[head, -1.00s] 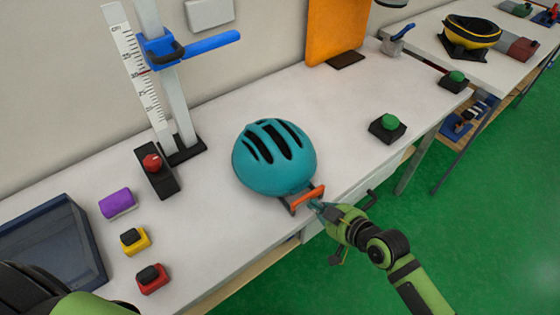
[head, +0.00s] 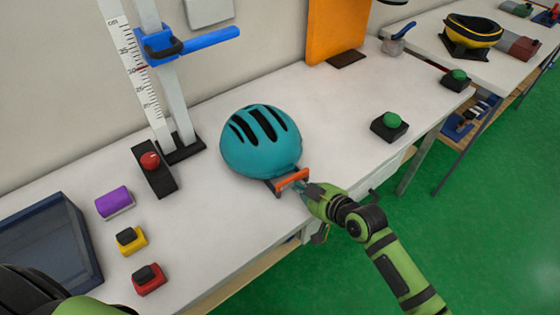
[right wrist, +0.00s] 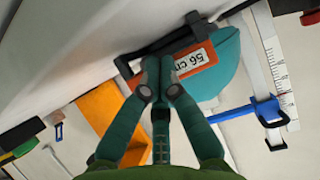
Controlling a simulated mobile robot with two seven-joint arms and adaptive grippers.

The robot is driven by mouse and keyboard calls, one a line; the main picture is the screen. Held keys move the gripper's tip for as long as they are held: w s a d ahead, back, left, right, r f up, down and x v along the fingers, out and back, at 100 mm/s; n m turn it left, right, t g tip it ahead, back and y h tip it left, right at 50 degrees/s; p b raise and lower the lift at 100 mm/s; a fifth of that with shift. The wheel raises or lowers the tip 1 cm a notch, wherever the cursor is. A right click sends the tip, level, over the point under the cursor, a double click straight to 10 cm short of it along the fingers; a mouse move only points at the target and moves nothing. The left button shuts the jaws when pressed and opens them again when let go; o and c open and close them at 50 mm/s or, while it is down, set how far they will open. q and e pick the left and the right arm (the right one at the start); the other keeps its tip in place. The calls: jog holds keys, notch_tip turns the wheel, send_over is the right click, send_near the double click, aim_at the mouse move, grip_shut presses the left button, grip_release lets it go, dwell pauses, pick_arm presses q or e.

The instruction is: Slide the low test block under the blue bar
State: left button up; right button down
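A teal helmet (head: 255,158) sits on the table on a low dark base with an orange front bar (head: 291,179). No plain block is seen; the helmet piece is the likely test block. In the right wrist view, the orange bar (right wrist: 190,63) carries a "56 cm" label. The blue bar (head: 205,43) sticks out to the right from the upright tower, behind and left of the helmet. My right gripper (head: 302,188) is at the orange bar; its fingertips (right wrist: 159,62) are together against or just before it. My left gripper is out of view.
A black box with a red button (head: 150,161) stands at the tower's foot. Purple (head: 114,202), yellow (head: 131,241) and red (head: 149,280) blocks lie front left by a dark tray (head: 85,240). An orange panel (head: 335,30) stands behind. A green button (head: 390,121) is at right.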

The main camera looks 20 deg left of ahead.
aim_at(288, 171)
jog(key=shift+w+a, duration=0.2)
jog(key=shift+a, duration=0.1)
jog(key=shift+w+a+b, duration=0.95)
jog(key=shift+w+a, duration=0.05)
jog(key=shift+a, duration=0.3)
jog(key=shift+w+a+b, duration=0.95)
jog(key=shift+a, duration=0.3)
jog(key=shift+w+a, duration=0.15)
jog(key=shift+a, duration=0.1)
